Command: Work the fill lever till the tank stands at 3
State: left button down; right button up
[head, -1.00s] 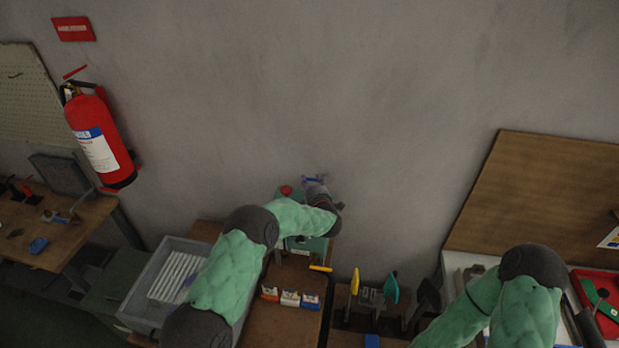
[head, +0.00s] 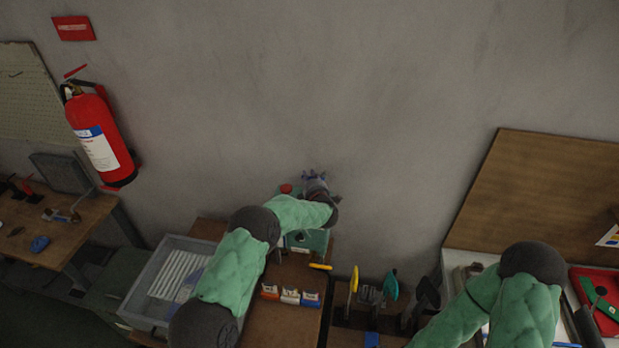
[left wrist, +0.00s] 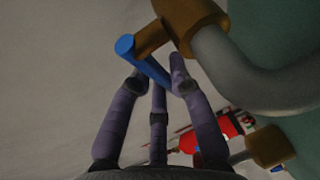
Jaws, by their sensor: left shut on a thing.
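The fill lever has a blue handle (left wrist: 147,60), seen in the left wrist view beside a brass-coloured fitting (left wrist: 190,22). My left gripper (left wrist: 157,76), with purple fingers, is shut on the blue handle. In the head view my left gripper (head: 315,178) is up against the grey wall, above and behind a green unit (head: 308,242). My left forearm hides much of that unit, and no tank level can be read. My right arm shows at the lower right of the head view, but its gripper is out of view.
A grey pipe (left wrist: 245,75) curves close to the lever. A grey bin (head: 150,275) stands left of my left arm. Small labelled boxes (head: 290,296) sit on the wooden bench. A fire extinguisher (head: 101,140) hangs at the left.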

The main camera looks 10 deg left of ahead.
pick_arm(q)
jog(key=shift+f, duration=0.1)
jog(key=n+y+b, duration=0.1)
jog(key=n+g+y+b, duration=0.1)
jog(key=shift+s+d+y, duration=0.1)
jog(key=shift+s+y, duration=0.2)
jog(key=shift+s, duration=0.05)
jog(key=shift+s+n+g+y+b, duration=0.3)
jog(key=shift+n+g+y+b, duration=0.3)
jog(key=shift+g+b, duration=0.1)
jog(key=c, duration=1.1)
grip_release()
jog(key=v, duration=1.2)
